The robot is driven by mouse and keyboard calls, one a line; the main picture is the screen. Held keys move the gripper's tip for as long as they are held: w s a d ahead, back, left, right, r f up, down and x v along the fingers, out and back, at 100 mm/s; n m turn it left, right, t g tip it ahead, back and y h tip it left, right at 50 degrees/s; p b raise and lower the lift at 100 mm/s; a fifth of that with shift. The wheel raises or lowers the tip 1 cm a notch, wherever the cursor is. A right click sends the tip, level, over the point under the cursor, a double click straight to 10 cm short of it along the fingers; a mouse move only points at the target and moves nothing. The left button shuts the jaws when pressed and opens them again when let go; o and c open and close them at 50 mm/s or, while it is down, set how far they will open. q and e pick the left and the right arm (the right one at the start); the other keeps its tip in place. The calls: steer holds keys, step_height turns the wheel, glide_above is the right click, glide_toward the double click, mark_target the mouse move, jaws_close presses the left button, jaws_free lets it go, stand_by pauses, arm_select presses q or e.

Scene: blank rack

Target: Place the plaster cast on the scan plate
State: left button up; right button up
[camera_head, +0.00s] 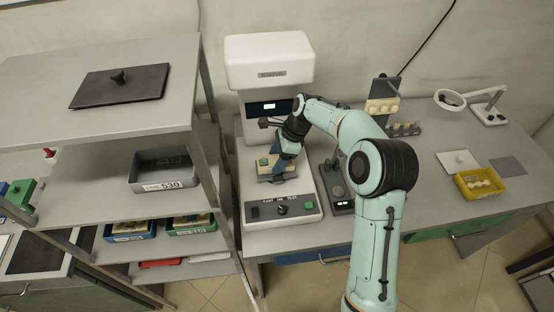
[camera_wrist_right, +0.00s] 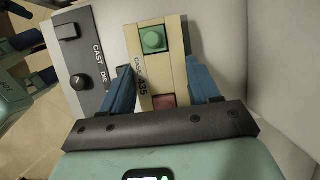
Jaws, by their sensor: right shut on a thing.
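The plaster cast is a cream block (camera_head: 290,173) with a green piece, in front of the scanner's column in the head view. In the right wrist view the block (camera_wrist_right: 147,63) reads "CASE 435" and carries a green round piece and a dark red square. My right gripper (camera_head: 277,171) reaches down onto it; its blue fingers (camera_wrist_right: 157,78) stand on both long sides, shut on it. The scan plate is mostly hidden beneath; I cannot tell whether the block touches it. The white scanner (camera_head: 270,62) has a small lit screen.
The scanner's control panel (camera_head: 282,209) has a knob and a green button. A dark device (camera_head: 338,188) stands close on its right. A grey shelf rack (camera_head: 60,78) with case trays is at left. A yellow tray (camera_head: 482,184) and a ring lamp (camera_head: 488,108) are at right.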

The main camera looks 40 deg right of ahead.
steer(key=shift+w+d+f, duration=0.1)
steer(key=shift+w+f, duration=0.05)
steer(key=shift+f, duration=0.35)
steer(key=shift+f, duration=0.2)
steer(key=o, duration=0.9)
